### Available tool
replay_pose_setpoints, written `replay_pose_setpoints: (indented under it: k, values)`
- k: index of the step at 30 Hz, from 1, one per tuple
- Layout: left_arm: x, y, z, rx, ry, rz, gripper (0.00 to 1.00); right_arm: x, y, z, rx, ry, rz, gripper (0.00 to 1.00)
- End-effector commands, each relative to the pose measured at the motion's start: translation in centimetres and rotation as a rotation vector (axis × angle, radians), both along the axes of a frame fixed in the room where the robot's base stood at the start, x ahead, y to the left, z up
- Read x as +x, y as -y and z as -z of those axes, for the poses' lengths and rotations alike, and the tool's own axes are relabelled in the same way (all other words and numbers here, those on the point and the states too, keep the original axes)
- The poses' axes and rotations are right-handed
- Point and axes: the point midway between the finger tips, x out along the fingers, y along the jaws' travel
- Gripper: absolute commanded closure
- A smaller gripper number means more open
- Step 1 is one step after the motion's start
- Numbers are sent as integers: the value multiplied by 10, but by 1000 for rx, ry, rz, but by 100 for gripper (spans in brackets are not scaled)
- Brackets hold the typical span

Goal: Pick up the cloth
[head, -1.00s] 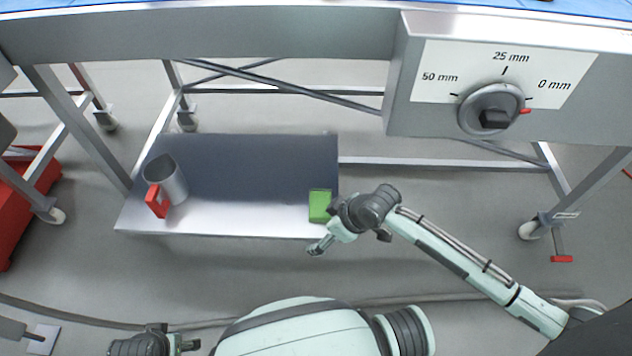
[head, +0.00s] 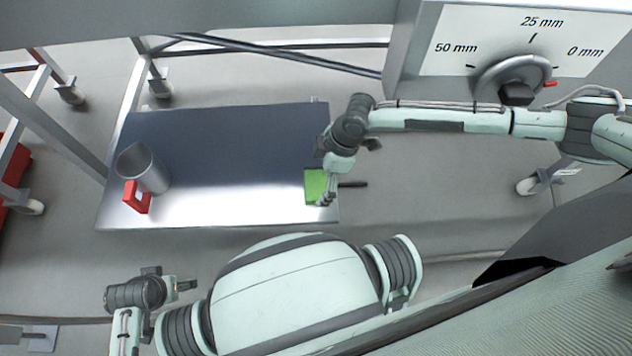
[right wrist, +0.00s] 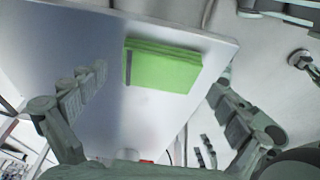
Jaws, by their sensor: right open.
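The cloth (head: 314,184) is a bright green folded pad lying at the right end of the low metal shelf in the head view. In the right wrist view the cloth (right wrist: 163,67) shows its stacked folds and a dark band near its left end. My right gripper (head: 329,194) is over the cloth's right side and hides part of it. In the right wrist view its fingers (right wrist: 158,88) are spread wide, with the cloth beyond and between them and nothing held. My left gripper (head: 183,285) is low at the left, away from the shelf; its jaw opening is unclear.
The shelf (head: 225,205) also holds a grey metal jug (head: 146,170) with a red handle at its left end. The shelf's middle is bare. A frame with legs and a dial (head: 512,82) stands above and around it.

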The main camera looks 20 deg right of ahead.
Motion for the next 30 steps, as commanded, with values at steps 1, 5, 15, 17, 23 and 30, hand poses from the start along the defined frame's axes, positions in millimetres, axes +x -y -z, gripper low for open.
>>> replay_pose_setpoints:
  k: [1,5,15,17,23,30]
  values:
    - [1,0,-1,2,3,0,27,0,-3,7,1,-1,0,0]
    - [5,0,-6,2,12,1,27,1,-5,15,1,0,0,0]
    - [6,-1,-7,3,14,1,27,1,-5,15,1,1,0,15]
    - [6,-1,-7,4,13,0,27,1,-5,15,1,1,0,22]
    - [6,-2,-7,4,13,-1,27,1,-5,15,1,1,0,47]
    - [8,-2,-7,4,15,0,27,1,-5,14,1,1,1,51]
